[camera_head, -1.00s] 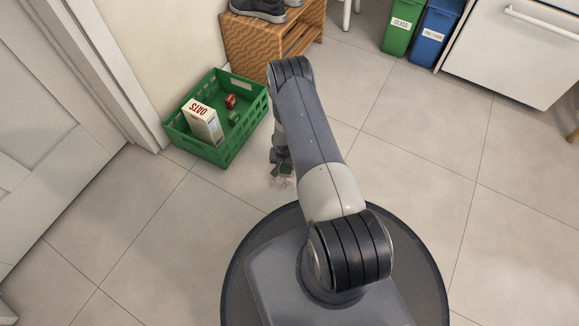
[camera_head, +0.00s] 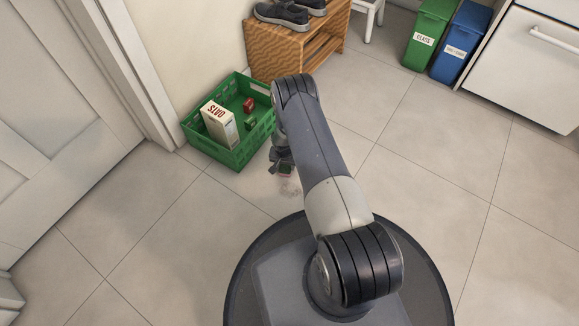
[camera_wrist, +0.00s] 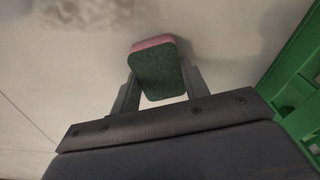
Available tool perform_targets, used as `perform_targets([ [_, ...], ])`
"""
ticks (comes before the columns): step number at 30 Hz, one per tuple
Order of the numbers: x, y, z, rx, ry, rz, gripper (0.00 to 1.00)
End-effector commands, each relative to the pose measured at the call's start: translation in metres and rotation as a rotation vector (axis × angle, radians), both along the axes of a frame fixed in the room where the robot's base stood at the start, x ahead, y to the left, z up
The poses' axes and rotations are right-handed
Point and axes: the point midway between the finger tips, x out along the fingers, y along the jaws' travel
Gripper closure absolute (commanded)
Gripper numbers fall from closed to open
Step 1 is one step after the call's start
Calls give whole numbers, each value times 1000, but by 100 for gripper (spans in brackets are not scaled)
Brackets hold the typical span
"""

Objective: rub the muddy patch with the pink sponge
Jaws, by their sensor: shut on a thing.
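The pink sponge (camera_wrist: 152,42) has a green scouring face (camera_wrist: 156,72) turned to the wrist camera. My gripper (camera_wrist: 158,85) is shut on it, with one finger on each side. In the head view, my gripper (camera_head: 281,163) is low, beside the green crate, with a bit of the sponge (camera_head: 286,170) showing. The muddy patch (camera_head: 290,188) is a faint grey smear on the floor tile, just in front of the sponge. The patch (camera_wrist: 75,12) also shows at the top left of the wrist view, apart from the sponge. Whether the sponge touches the floor is unclear.
A green crate (camera_head: 213,153) with an oats carton (camera_head: 219,125) and small items stands close to my gripper; its side (camera_wrist: 300,75) shows in the wrist view. A wooden shoe bench (camera_head: 285,50) and bins (camera_head: 430,35) stand behind. Floor at right is clear.

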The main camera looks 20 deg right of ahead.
Motion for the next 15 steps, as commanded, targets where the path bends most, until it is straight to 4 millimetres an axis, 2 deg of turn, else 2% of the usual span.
perform_targets([
  [4, 2, 5, -1, 2, -7, 3, 75],
  [15, -12, 17, 0, 1, -3, 1, 75],
])
